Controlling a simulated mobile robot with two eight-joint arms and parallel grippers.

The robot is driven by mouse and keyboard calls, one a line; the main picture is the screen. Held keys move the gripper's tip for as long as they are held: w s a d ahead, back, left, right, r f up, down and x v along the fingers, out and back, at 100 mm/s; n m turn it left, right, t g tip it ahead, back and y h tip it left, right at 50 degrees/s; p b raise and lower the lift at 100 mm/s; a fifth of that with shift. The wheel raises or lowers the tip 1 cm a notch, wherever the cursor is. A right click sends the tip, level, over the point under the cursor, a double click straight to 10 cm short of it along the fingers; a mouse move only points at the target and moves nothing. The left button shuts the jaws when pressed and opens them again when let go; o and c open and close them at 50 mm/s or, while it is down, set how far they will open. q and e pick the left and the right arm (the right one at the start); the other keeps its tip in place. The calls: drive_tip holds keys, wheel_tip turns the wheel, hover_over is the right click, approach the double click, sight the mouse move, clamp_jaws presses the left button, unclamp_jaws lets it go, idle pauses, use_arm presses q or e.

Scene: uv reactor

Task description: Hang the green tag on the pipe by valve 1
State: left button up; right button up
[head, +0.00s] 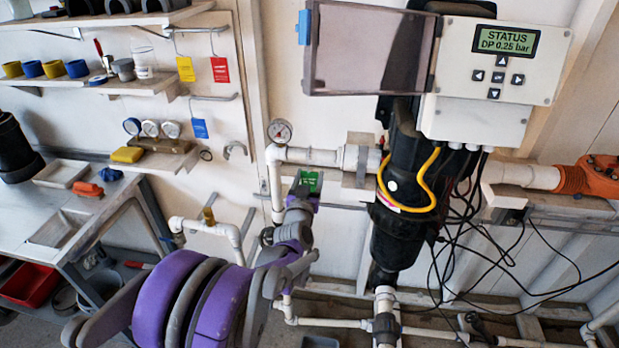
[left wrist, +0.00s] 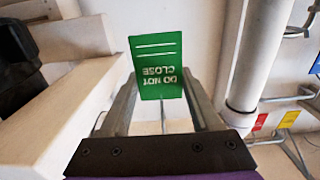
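The green tag (head: 312,181) is at the end of my left gripper (head: 303,190). In the left wrist view the tag (left wrist: 157,65) reads "DO NOT CLOSE" upside down. The fingers (left wrist: 160,85) stand at its two side edges and appear to hold it. A white vertical pipe (head: 275,185) stands just left of the gripper in the head view; the pipe (left wrist: 262,50) is at the right in the wrist view, apart from the tag. A small valve (head: 209,215) sits on a lower white pipe (head: 228,232). No valve number is readable. My right gripper is not in view.
A pressure gauge (head: 280,131) tops the white pipe. A black reactor vessel (head: 400,225) with loose cables stands to the right, under a control box (head: 497,62). Yellow (head: 186,69), red (head: 220,69) and blue (head: 200,128) tags hang on wall hooks at the left.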

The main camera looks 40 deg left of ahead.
use_arm(q)
drive_tip(key=o, duration=0.5)
drive_tip(key=shift+c, duration=0.2)
drive_tip(key=v, duration=1.1)
drive_tip(key=s+d+f+m+g+h+p, duration=0.15)
drive_tip(key=d+h, duration=0.25)
drive_tip(key=d, duration=0.4)
drive_tip(key=s+d+m+g+h+p, duration=0.1)
drive_tip(key=s+d+m+g+h, duration=0.2)
drive_tip(key=d, duration=0.5)
drive_tip(key=s+d+f+g+h+p, duration=0.1)
drive_tip(key=s+d+g, duration=0.2)
drive_tip(key=s, duration=0.4)
drive_tip(key=s+d+f+m+g+p, duration=0.1)
drive_tip(key=s+d+f+g+p, duration=0.1)
drive_tip(key=s, duration=0.6)
drive_tip(key=shift+d+f+g+h, duration=0.25)
drive_tip(key=shift+d+g+h, duration=0.15)
drive_tip(key=shift+d+g, duration=0.1)
